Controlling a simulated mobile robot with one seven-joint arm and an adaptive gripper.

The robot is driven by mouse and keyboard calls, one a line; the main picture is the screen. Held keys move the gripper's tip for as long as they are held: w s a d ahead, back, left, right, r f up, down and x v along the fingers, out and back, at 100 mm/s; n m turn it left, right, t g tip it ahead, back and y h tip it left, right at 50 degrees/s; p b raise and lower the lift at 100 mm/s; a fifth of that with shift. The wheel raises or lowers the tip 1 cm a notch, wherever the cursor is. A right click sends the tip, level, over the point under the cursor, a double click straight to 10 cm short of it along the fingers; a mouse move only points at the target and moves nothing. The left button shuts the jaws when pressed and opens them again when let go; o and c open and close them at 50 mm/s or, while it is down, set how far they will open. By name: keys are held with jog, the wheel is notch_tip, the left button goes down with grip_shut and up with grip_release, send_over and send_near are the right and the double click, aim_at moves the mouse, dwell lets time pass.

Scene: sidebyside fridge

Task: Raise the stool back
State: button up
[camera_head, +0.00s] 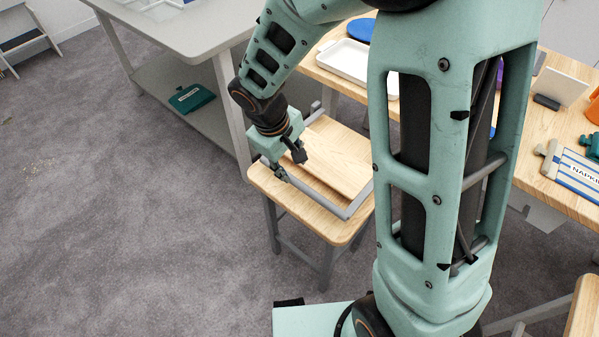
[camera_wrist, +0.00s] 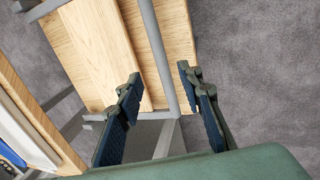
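The stool has a light wooden seat (camera_head: 268,186) on grey legs. Its back, a wooden panel (camera_head: 335,150) in a grey tube frame (camera_head: 352,208), lies folded down flat over the seat. My gripper (camera_head: 281,172) is over the stool's left side. In the wrist view, the fingers of my gripper (camera_wrist: 158,85) are apart, with a grey tube of the back frame (camera_wrist: 154,45) running between them. The wooden panel (camera_wrist: 95,55) is left of that tube and a strip of seat (camera_wrist: 181,40) is right of it. I cannot tell whether either finger touches the tube.
A grey table (camera_head: 190,30) with a lower shelf stands behind left, holding a green item (camera_head: 192,98). A wooden table (camera_head: 545,180) with a white tray (camera_head: 345,62) is behind and to the right. Another wooden seat edge (camera_head: 584,310) shows at lower right. The carpet at left is clear.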

aim_at(299, 184)
jog(key=b+x, duration=0.2)
jog(key=x, duration=0.8)
jog(key=shift+f+b, duration=0.2)
jog(key=shift+b, duration=0.2)
grip_shut()
